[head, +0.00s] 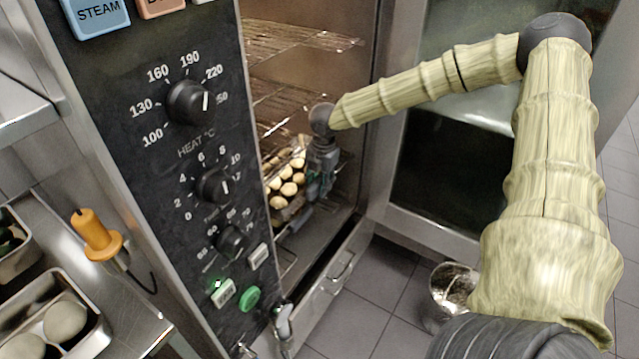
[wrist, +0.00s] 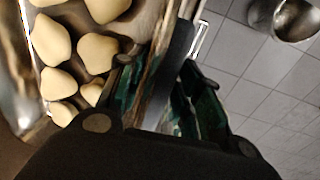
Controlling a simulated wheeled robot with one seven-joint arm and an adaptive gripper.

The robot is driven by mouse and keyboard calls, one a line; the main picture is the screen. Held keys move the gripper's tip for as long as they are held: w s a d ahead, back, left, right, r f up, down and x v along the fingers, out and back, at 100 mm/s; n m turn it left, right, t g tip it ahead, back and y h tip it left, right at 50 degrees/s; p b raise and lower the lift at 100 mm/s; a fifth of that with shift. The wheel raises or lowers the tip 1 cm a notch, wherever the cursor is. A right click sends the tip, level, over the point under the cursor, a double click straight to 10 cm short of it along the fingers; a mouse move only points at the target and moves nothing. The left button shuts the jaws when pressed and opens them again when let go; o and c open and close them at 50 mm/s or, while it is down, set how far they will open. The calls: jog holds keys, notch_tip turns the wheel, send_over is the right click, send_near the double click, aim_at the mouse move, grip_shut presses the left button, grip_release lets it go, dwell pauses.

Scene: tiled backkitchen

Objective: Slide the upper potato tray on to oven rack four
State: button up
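A tray of peeled potatoes (head: 292,208) sits inside the open oven, low down, below the wire racks (head: 292,98). It also shows in the wrist view (wrist: 148,22), with pale potatoes (wrist: 97,52) at the upper left. My gripper (head: 316,185) is at the tray's right-hand end. In the wrist view, my gripper's fingers (wrist: 166,85) are close together on either side of a grey edge that looks like the tray's end wall. Only one potato tray shows clearly; what lies beneath it is hidden. Rack four cannot be singled out.
The oven control panel (head: 205,150) stands left of the opening and hides part of the inside. The glass oven door (head: 455,150) stands open on the right. A metal bucket (head: 452,285) is on the tiled floor. An orange-handled probe (head: 97,235) is at the left.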

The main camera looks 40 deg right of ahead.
jog(key=shift+o, duration=0.4)
jog(key=shift+s+f, duration=0.1)
notch_tip(320, 180, up, 12)
jog(key=shift+s+d, duration=0.25)
jog(key=shift+s, duration=0.2)
dwell(0.4)
notch_tip(320, 180, up, 8)
jog(key=p, duration=0.7)
grip_shut()
dwell(0.3)
jog(key=shift+p, duration=0.3)
dwell(0.6)
